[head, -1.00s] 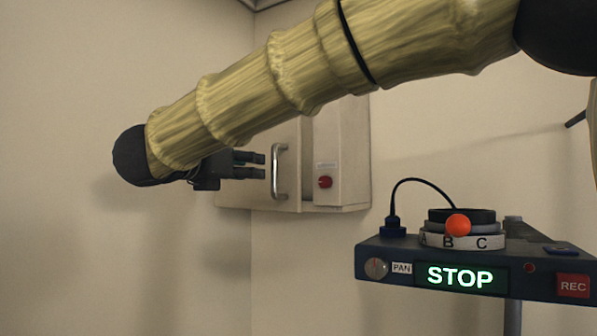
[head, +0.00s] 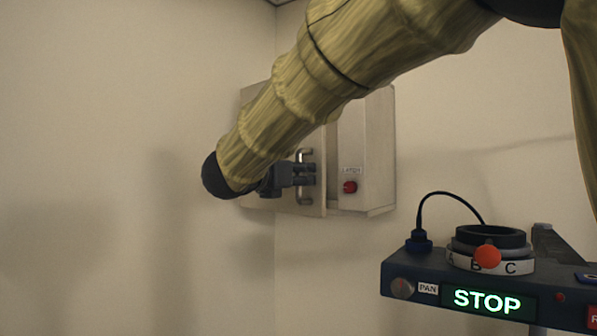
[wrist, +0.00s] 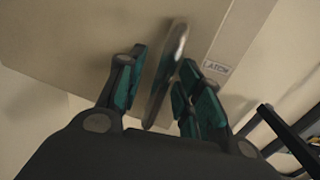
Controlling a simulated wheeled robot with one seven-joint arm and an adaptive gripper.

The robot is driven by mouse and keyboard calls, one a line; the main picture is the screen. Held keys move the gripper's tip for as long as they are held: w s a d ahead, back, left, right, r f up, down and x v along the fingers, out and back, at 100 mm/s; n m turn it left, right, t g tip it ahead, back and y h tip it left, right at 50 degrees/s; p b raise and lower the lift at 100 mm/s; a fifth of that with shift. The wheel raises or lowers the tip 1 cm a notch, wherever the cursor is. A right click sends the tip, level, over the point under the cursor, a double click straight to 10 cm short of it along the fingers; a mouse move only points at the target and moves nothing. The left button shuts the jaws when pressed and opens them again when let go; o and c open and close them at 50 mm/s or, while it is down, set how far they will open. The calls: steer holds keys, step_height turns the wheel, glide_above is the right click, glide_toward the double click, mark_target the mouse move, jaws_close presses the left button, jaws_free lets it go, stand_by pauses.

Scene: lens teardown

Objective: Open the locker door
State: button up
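The pale locker (head: 380,140) is on the wall by the corner, with its door (head: 318,200) on the left side. A silver bar handle (head: 304,200) stands upright near the door's right edge; it also shows in the wrist view (wrist: 168,72). My gripper (head: 308,174) is at the handle. In the wrist view my gripper (wrist: 160,95) is open, with a finger on each side of the bar. A gap shows between the bar and the left finger; the right finger is closer. My arm hides part of the door in the head view. I cannot tell whether the door is ajar.
A red latch knob (head: 350,187) sits on the locker front right of the door, under a label (wrist: 217,67). A dark blue control unit (head: 400,270) with a lit STOP sign and a lettered dial stands at the lower right. The left wall is bare.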

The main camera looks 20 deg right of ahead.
steer(key=shift+d, duration=0.15)
jaws_close()
steer(key=shift+a+f+b, duration=0.15)
steer(key=shift+a+b, duration=0.1)
steer(key=shift+b, duration=0.3)
